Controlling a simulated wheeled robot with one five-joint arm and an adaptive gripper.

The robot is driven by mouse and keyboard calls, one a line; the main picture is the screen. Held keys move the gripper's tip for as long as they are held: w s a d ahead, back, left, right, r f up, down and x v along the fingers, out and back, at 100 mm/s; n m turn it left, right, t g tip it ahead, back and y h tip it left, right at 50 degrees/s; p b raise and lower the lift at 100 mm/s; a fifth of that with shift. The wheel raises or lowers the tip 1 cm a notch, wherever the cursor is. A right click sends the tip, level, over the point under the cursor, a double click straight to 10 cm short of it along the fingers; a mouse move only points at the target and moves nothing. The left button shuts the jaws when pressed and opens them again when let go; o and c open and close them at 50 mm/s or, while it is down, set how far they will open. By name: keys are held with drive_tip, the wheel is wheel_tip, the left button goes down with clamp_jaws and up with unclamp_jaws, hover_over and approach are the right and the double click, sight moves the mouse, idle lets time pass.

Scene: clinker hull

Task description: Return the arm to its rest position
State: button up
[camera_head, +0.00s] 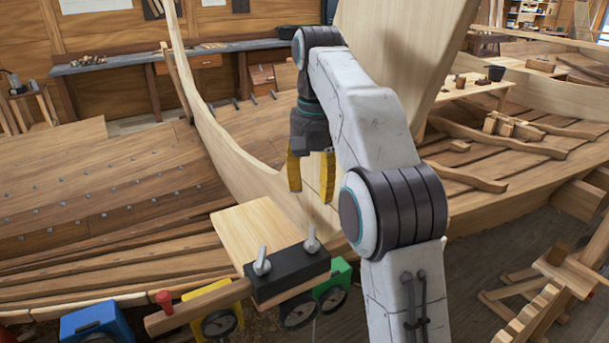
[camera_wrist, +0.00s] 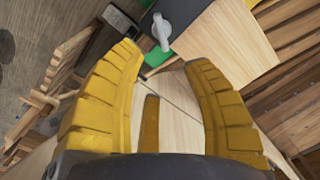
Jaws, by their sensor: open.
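My gripper (camera_head: 311,178) has yellow fingers and hangs from my white and dark arm, pointing down in the head view. Its fingers are apart with nothing between them. It is above and behind a pale wooden board (camera_head: 258,232), near the hull's curved edge. In the wrist view my gripper (camera_wrist: 165,75) is also spread and empty, with pale wood below it. A black block (camera_head: 288,272) with two grey levers lies across the near end of the board. One grey lever (camera_wrist: 161,30) shows at the top of the wrist view.
A blue block (camera_head: 95,323), a yellow piece (camera_head: 215,303) and a green piece (camera_head: 335,285) sit at the near edge. The planked hull (camera_head: 100,200) spreads left. A tall timber (camera_head: 405,50) rises behind my arm. A workbench (camera_head: 170,57) stands at the back.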

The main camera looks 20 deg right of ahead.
drive_tip(key=shift+s, duration=0.1)
drive_tip(key=s+f+n+t, duration=0.1)
drive_tip(key=s+f, duration=0.3)
drive_tip(key=s, duration=0.4)
drive_tip(key=s+f+n+t, duration=0.1)
drive_tip(key=s+f+t, duration=0.1)
drive_tip(key=s+f, duration=0.3)
drive_tip(key=s+a+f+n+t, duration=0.1)
drive_tip(key=s+f, duration=0.3)
drive_tip(key=s, duration=0.6)
drive_tip(key=shift+s+f+n, duration=0.25)
drive_tip(key=shift+s+n, duration=0.15)
drive_tip(key=shift+n, duration=0.1)
